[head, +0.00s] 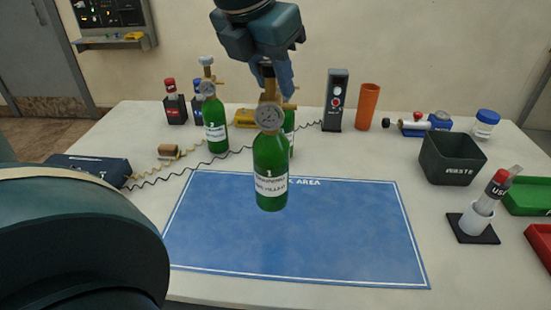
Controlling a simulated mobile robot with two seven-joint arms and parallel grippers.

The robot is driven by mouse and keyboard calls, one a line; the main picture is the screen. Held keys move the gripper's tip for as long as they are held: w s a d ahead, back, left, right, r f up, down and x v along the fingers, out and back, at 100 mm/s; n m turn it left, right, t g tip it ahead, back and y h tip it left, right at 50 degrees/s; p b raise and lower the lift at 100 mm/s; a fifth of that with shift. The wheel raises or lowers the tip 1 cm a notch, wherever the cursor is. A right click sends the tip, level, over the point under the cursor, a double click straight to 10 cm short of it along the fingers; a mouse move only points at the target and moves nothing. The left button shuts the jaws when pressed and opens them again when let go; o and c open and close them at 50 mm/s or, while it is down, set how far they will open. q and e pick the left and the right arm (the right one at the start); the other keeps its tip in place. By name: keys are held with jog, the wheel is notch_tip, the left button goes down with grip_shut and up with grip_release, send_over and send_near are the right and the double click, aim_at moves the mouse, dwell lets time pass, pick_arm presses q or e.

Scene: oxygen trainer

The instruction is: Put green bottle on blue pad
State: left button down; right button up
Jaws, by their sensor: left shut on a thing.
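A green bottle (270,160) with a white label marked 1 and a round gauge at its top hangs upright from my left gripper (273,82). The gripper is shut on the bottle's top fitting, pointing down. The blue pad (340,245) with a white border lies flat on the table. The bottle's base shows against the pad's upper middle; I cannot tell the exact gap beneath it. A second green bottle (290,137) is mostly hidden behind it, and a third green bottle (215,125) stands to the left. My right gripper is not in view.
A dark waste bin (450,165) and a holder (473,228) with a red-capped tube stand right of the pad. A black box (336,105) and an orange cylinder (367,107) stand behind. Thin cables lie behind the pad's left side. The pad's surface is otherwise clear.

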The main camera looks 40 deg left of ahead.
aim_at(273, 123)
pick_arm(q)
notch_tip(273, 123, down, 8)
jog(key=shift+w+f, duration=0.1)
dwell(0.4)
jog(key=shift+f+b, duration=0.15)
jog(key=shift+b, duration=0.3)
jog(key=c, duration=1)
grip_release()
jog(key=shift+c, duration=0.2)
jog(key=shift+r+p, duration=0.25)
jog(key=shift+p, duration=0.1)
jog(key=v, duration=1.2)
jog(key=shift+p, duration=0.3)
